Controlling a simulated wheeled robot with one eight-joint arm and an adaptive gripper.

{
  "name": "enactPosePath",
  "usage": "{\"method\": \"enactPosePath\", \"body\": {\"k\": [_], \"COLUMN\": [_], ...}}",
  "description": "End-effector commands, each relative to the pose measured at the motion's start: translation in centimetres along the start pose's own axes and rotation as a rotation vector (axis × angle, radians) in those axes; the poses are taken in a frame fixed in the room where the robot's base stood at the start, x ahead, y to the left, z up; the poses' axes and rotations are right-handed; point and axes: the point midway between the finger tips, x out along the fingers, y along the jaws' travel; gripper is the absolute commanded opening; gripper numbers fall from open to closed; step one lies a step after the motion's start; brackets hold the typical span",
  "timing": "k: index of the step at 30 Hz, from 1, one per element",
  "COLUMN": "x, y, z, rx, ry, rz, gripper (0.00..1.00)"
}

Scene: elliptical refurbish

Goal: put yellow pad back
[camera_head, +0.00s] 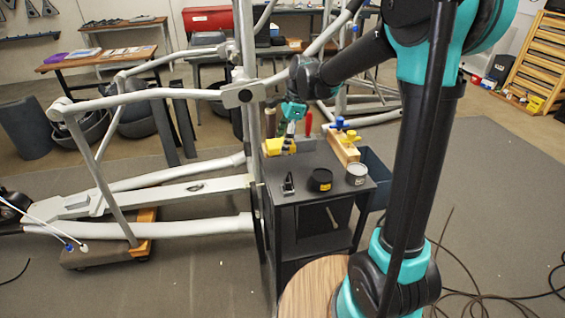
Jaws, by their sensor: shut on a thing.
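A yellow pad (272,147) shows at the back left of the black cart's top. My gripper (287,143) reaches down over that corner and is shut on the yellow pad. The pad looks close to the cart top, but I cannot tell whether it touches it. The fingertips are small and partly hidden by the pad and the arm.
The black cart (291,197) carries a black tin (320,180), a grey-lidded tin (356,174), a small black clip-like item (288,184), a wooden block with clamps (343,147) and a red-handled tool (308,123). An elliptical frame (185,190) stands close on the left.

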Motion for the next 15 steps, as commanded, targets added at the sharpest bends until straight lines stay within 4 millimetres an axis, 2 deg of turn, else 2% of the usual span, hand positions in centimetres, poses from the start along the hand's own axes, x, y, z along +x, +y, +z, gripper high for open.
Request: {"method": "enactPosePath", "body": {"k": [3,6,11,15], "x": [2.5,3.9,4.9,6.7], "y": [0.0,0.0,0.0,0.0], "z": [-0.7,-1.1,-1.4,-1.9], "rx": [0.000,0.000,0.000,0.000], "ry": [0.000,0.000,0.000,0.000], "rz": [0.000,0.000,0.000,0.000], "gripper": [0.31,0.31,0.31,0.31]}}
